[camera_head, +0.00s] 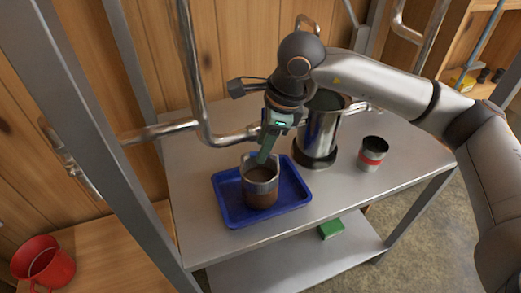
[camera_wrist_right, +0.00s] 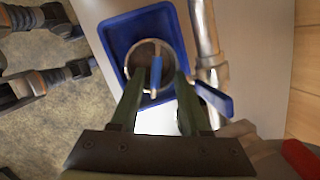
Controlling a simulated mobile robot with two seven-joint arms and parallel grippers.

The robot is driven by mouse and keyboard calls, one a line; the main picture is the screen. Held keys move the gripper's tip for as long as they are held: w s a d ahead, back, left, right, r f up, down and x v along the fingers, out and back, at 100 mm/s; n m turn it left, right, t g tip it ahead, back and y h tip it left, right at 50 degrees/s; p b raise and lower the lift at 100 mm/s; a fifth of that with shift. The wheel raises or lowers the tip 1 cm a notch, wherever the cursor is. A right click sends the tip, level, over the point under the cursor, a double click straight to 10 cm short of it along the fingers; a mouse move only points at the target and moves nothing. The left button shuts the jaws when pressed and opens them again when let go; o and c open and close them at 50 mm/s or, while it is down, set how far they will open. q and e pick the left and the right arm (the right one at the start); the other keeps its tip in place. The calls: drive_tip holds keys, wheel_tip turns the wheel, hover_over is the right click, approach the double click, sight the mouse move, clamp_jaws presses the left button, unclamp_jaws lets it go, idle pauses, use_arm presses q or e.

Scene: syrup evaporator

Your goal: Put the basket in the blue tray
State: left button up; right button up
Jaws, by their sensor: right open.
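The basket (camera_head: 260,190), a round metal-rimmed container with a brown lower part, stands upright inside the blue tray (camera_head: 228,212) on the metal table. In the right wrist view the basket (camera_wrist_right: 142,56) shows its round rim with a blue-gripped handle across it, inside the blue tray (camera_wrist_right: 122,22). My right gripper (camera_head: 263,158) points down at the basket's top from above. In the wrist view my right gripper (camera_wrist_right: 169,68) has its fingers apart, with the handle between or just beside them; contact cannot be told. My left gripper is not in view.
A tall steel pot (camera_head: 320,138) stands right behind the tray. A can with a red band (camera_head: 372,154) is further right. A steel pipe (camera_head: 195,80) runs down at the back. A blue lever (camera_wrist_right: 214,98) is beside the pipe.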

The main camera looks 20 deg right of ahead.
drive_tip(key=v, duration=0.9)
drive_tip(key=shift+r, duration=0.1)
